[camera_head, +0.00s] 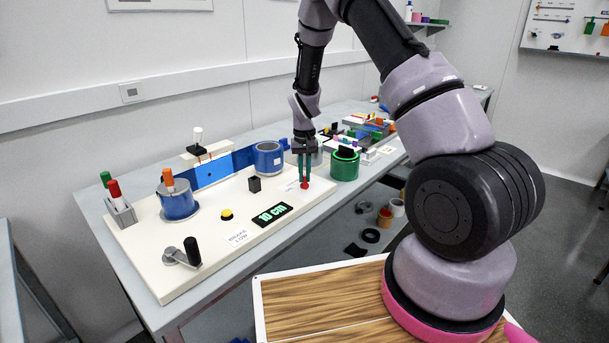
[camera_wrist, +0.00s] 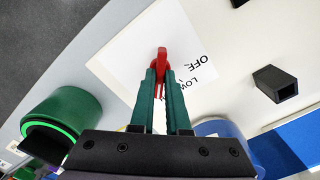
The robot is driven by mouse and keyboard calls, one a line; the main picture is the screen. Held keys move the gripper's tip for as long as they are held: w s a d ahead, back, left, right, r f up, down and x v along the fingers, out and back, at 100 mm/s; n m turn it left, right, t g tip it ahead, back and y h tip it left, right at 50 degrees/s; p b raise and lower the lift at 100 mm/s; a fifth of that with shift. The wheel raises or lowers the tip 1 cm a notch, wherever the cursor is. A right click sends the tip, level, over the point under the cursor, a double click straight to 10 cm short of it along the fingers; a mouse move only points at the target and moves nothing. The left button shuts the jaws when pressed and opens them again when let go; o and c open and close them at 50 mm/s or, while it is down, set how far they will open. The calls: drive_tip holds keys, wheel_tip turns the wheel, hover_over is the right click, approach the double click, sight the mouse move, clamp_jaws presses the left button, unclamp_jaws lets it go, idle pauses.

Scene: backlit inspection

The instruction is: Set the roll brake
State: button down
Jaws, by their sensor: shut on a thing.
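A red brake lever (camera_head: 304,185) stands on the cream panel (camera_head: 150,235), at the panel's right end. In the wrist view the red lever (camera_wrist: 162,57) shows at the fingertips, over a white card (camera_wrist: 120,60) marked OFF and LOW; more of the card's print is hidden by the fingers. My gripper (camera_head: 304,172) reaches down from above with its teal fingers. In the wrist view my gripper (camera_wrist: 160,75) is shut on the lever, with a finger on each side. A small label (camera_head: 240,238) on the panel appears to read BRAKE and LOW.
A green roll (camera_head: 344,165) stands right of the gripper, and a blue roll (camera_head: 268,160) left of it. A black block (camera_head: 254,184), yellow button (camera_head: 227,214), lit display (camera_head: 271,214) and crank (camera_head: 182,256) sit on the panel. A wood-topped surface (camera_head: 310,300) is in front.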

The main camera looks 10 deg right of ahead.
sight(305, 177)
drive_tip(key=shift+m, duration=1.8)
drive_tip(key=c, duration=0.9)
unclamp_jaws()
wheel_tip(305, 177, up, 11)
